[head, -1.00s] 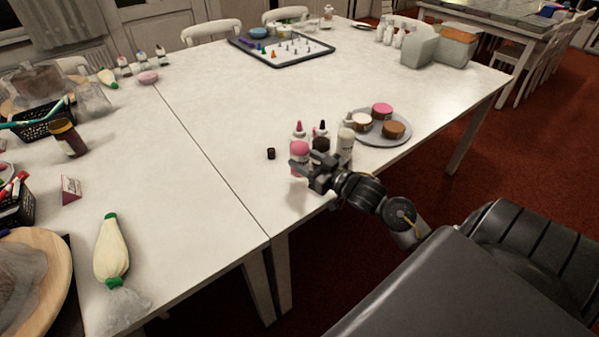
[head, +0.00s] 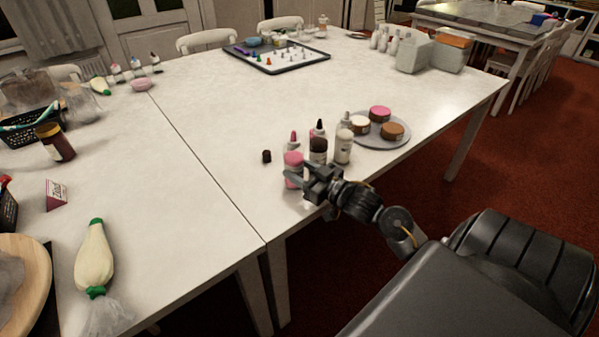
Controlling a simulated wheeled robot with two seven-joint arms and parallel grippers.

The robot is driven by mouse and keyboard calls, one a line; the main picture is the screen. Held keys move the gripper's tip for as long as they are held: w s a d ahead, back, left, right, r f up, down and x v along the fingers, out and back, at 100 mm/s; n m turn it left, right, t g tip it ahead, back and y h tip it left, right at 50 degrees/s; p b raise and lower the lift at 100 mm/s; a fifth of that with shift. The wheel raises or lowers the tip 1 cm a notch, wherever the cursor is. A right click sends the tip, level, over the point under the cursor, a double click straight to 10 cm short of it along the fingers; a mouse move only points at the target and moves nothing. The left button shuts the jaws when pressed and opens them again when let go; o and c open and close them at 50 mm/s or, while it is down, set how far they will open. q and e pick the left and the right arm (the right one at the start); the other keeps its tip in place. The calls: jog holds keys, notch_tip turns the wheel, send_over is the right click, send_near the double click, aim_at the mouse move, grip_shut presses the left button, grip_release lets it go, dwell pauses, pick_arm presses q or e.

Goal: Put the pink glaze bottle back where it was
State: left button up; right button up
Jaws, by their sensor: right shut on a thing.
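My left gripper is out of view.
A white bottle (head: 343,146) and dropper-tipped bottles stand close behind and right. A grey round tray (head: 381,142) holds pink, cream and brown pots. A piping bag (head: 94,258) lies at front left. The table's middle is clear.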

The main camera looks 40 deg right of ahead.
jog(key=shift+f, duration=0.15)
jog(key=o, duration=0.7)
jog(key=shift+s, duration=0.15)
jog(key=s, duration=0.4)
jog(key=s+d, duration=0.1)
jog(key=s, duration=0.2)
jog(key=s+d, duration=0.1)
jog(key=s, duration=0.3)
jog(key=shift+s, duration=0.3)
